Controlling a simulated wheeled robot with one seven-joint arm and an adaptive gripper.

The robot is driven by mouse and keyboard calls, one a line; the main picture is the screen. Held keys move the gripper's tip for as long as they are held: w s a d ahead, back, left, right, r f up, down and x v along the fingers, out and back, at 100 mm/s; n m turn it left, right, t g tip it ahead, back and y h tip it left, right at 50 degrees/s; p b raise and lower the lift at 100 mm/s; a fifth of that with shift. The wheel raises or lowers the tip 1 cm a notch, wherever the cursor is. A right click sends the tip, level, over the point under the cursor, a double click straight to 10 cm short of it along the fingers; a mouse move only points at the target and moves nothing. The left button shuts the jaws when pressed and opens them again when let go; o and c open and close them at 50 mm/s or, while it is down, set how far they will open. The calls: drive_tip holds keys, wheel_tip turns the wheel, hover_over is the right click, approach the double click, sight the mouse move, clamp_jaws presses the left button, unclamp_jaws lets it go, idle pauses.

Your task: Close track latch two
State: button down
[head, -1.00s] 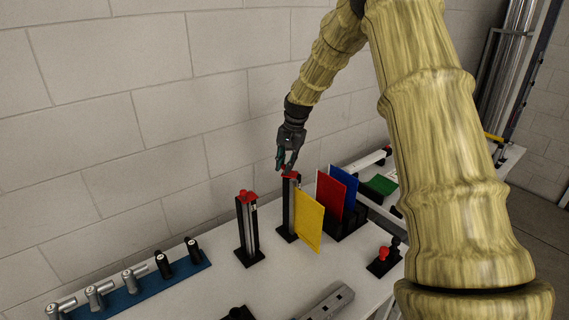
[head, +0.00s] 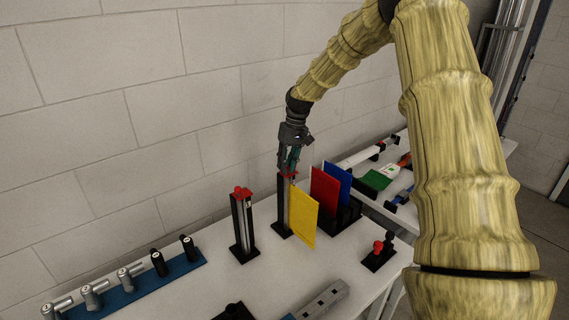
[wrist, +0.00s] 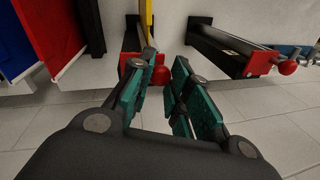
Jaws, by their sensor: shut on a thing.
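Two black upright posts with red latches on top stand on the table in the head view. The left post (head: 242,228) has a red latch (head: 242,192) with nothing touching it. The right post (head: 282,210) stands beside the yellow panel, and my gripper (head: 289,170) is at its top, hiding most of its red latch. In the wrist view my gripper (wrist: 160,88) has its green-padded fingers on either side of a red ball knob (wrist: 160,75) next to a red bracket (wrist: 131,63). The other post's red knob (wrist: 288,67) shows at the right, clear of my fingers.
A yellow panel (head: 302,216) stands close by the right post, with red (head: 325,190) and blue (head: 345,178) panels behind it. A blue rack (head: 135,288) with several handles lies at the left. A block wall (head: 160,120) rises behind the table.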

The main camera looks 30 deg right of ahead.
drive_tip(key=shift+d+r+n, duration=0.2)
drive_tip(key=shift+n, duration=0.2)
drive_tip(key=c, duration=1.4)
unclamp_jaws()
drive_tip(key=shift+o, duration=0.5)
drive_tip(key=shift+s+f, duration=0.1)
drive_tip(key=shift+s, duration=0.05)
wheel_tip(320, 180, up, 12)
drive_tip(key=d, duration=0.2)
drive_tip(key=shift+d+f, duration=0.15)
drive_tip(key=shift+d, duration=0.05)
